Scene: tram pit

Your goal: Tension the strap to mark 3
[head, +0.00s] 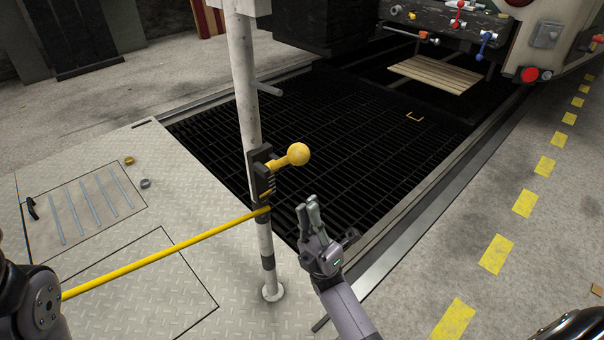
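A yellow strap (165,246) runs taut-looking from the lower left up to a white post (248,92). It meets the post just below a dark ratchet bracket (258,165). A yellow lever with a round ball knob (298,154) sticks out to the right of the bracket. Numbered marks cannot be read here. My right gripper (307,201) is below and right of the knob, apart from it. Its fingers point up, close together, with nothing seen between them. My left gripper is out of view; only part of that arm shows at the lower left.
A dark grating (340,120) lies behind the post. Tread plate (190,190) with a recessed hatch and small yellow and grey rings (146,183) lies left. A wooden slatted panel (437,74) and vehicle end stand at the back. Yellow floor dashes (495,254) run right.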

